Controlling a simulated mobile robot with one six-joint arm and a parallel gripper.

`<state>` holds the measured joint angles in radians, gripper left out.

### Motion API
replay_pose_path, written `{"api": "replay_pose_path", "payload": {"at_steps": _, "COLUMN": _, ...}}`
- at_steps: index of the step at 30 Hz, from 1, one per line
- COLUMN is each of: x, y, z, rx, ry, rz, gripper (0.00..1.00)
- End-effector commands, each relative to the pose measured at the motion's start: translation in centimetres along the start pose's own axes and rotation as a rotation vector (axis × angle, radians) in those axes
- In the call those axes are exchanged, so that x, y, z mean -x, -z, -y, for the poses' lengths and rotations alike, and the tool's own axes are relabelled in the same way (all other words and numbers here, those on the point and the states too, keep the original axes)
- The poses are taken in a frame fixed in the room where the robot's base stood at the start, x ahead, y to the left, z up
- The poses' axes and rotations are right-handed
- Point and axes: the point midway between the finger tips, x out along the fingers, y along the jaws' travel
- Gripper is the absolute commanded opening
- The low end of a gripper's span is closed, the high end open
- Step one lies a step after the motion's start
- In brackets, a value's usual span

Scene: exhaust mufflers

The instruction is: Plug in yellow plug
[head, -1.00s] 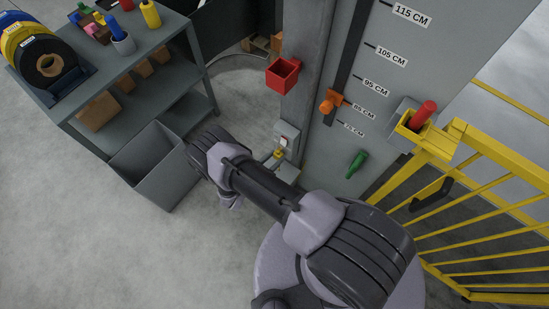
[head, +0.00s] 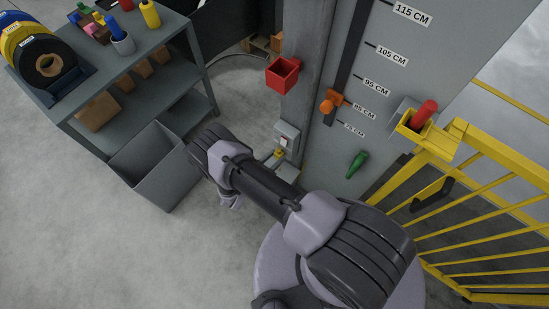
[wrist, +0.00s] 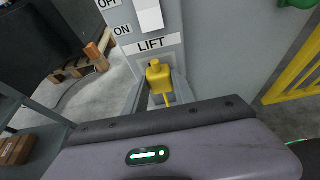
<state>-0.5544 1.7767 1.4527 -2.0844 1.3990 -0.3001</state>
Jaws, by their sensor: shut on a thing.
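The yellow plug (wrist: 158,78) is in the middle of the wrist view, just below the LIFT label (wrist: 151,44) on a grey post. A short yellow length, likely its cable, runs down from it. My gripper (wrist: 160,92) is shut on the plug, with grey fingers on either side; my purple-grey gripper body hides what lies below. In the head view a small yellow piece (head: 278,154) shows below the grey switch box (head: 287,137), beyond my arm. The socket cannot be made out clearly.
A grey bin (head: 158,165) and shelf (head: 130,60) stand left. A red box (head: 283,74) hangs above the switch box. A yellow gate (head: 470,190) stands right.

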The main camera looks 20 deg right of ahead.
Motion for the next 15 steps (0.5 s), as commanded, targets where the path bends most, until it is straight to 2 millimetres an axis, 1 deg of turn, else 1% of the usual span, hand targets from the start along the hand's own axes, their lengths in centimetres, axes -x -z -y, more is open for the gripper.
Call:
{"api": "replay_pose_path", "payload": {"at_steps": 10, "x": -0.67, "y": -0.27, "z": 0.0, "rx": 0.0, "ry": 0.0, "rz": 0.0, "gripper": 0.0}}
{"api": "replay_pose_path", "payload": {"at_steps": 11, "x": -0.66, "y": -0.27, "z": -0.01, "rx": 0.0, "ry": 0.0, "rz": 0.0, "gripper": 0.36}}
{"api": "replay_pose_path", "payload": {"at_steps": 12, "x": -0.65, "y": -0.28, "z": -0.01, "rx": 0.0, "ry": 0.0, "rz": 0.0, "gripper": 0.44}}
{"api": "replay_pose_path", "payload": {"at_steps": 14, "x": -0.64, "y": -0.27, "z": -0.01, "rx": 0.0, "ry": 0.0, "rz": 0.0, "gripper": 0.56}}
{"api": "replay_pose_path", "payload": {"at_steps": 15, "x": -0.64, "y": -0.27, "z": -0.01, "rx": 0.0, "ry": 0.0, "rz": 0.0, "gripper": 0.57}}
